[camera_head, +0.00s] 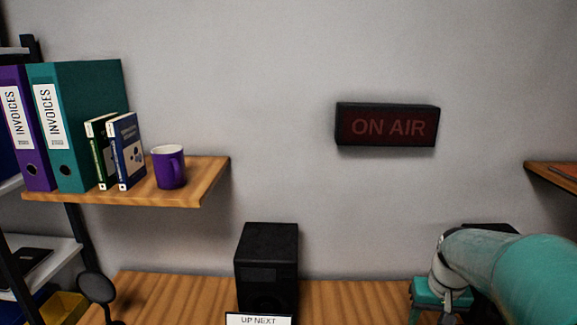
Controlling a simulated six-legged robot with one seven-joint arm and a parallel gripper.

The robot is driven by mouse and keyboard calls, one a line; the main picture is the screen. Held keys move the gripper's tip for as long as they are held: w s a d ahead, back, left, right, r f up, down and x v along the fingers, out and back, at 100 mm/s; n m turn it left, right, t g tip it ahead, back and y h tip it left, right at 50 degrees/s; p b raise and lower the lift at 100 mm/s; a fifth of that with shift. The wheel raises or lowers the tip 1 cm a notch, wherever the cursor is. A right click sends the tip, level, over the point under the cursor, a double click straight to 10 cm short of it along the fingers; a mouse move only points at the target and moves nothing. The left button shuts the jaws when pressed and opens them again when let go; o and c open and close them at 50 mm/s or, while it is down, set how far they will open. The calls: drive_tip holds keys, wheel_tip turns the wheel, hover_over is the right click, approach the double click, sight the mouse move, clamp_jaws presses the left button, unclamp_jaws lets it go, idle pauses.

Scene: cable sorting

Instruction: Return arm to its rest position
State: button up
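My teal arm enters from the right edge and reaches in over the right part of the wooden desk (345,297). My gripper (440,294) is at the bottom right, pointing down in front of the desk's right part. Its lower end is cut off by the bottom edge, so I cannot see its fingertips or whether it holds anything.
A black speaker (267,256) stands on the desk behind an "UP NEXT" sign (258,320). A wall shelf (215,180) at left holds binders, books and a purple mug (168,167). An "ON AIR" sign (388,126) hangs above; another shelf (552,179) juts in at right.

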drive_tip(key=s+a+r+n+t, duration=0.1)
drive_tip(key=s+a+r+t, duration=0.1)
drive_tip(key=s+a+r, duration=0.2)
drive_tip(key=s+a+r+n+t, duration=0.1)
drive_tip(key=s+a+r, duration=0.3)
drive_tip(key=s+a, duration=0.7)
drive_tip(key=shift+s+a+t, duration=0.15)
drive_tip(key=shift+s+t, duration=0.15)
drive_tip(key=shift+t, duration=0.2)
idle(1.3)
